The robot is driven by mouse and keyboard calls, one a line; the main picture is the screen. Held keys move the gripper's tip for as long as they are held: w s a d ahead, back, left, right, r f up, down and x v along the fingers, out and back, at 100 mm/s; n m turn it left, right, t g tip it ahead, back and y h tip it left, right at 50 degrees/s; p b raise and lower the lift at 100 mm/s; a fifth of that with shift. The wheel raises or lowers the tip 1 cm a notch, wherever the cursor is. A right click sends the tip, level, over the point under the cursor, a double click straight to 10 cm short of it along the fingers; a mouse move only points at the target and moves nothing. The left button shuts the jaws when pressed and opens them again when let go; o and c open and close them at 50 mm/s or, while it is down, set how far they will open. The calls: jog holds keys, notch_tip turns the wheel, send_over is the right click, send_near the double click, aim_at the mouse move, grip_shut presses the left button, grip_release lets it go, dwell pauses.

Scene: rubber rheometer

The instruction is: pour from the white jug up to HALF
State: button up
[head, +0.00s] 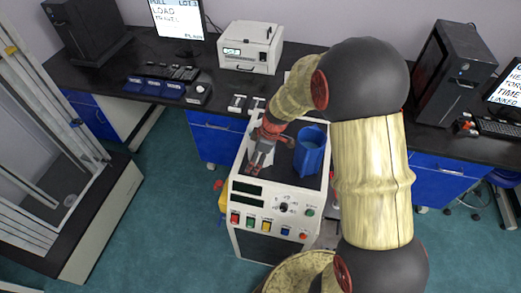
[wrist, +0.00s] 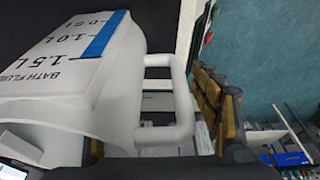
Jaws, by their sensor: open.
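The white jug (wrist: 95,85) fills the left of the wrist view, close up and tilted in the picture. It has black print reading BATH FLUID, marks for 1.5 L, 1.0 L and 0.5 L, and a blue stripe. Its white handle (wrist: 180,100) points right, towards the fingers. In the head view only a little of the white jug (head: 252,130) shows behind my gripper (head: 262,165). My gripper is open at the jug's handle side; whether its fingers surround the handle I cannot tell. A blue vessel (head: 309,152) stands to its right on the machine top. No HALF mark is readable.
The white machine (head: 265,222) has coloured buttons and a knob on its front. A framed cabinet (head: 50,150) stands left. Floor between is clear.

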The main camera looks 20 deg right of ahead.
jog(key=c, duration=0.3)
grip_shut()
dwell(0.7)
jog(key=shift+w+r, duration=0.15)
dwell(0.4)
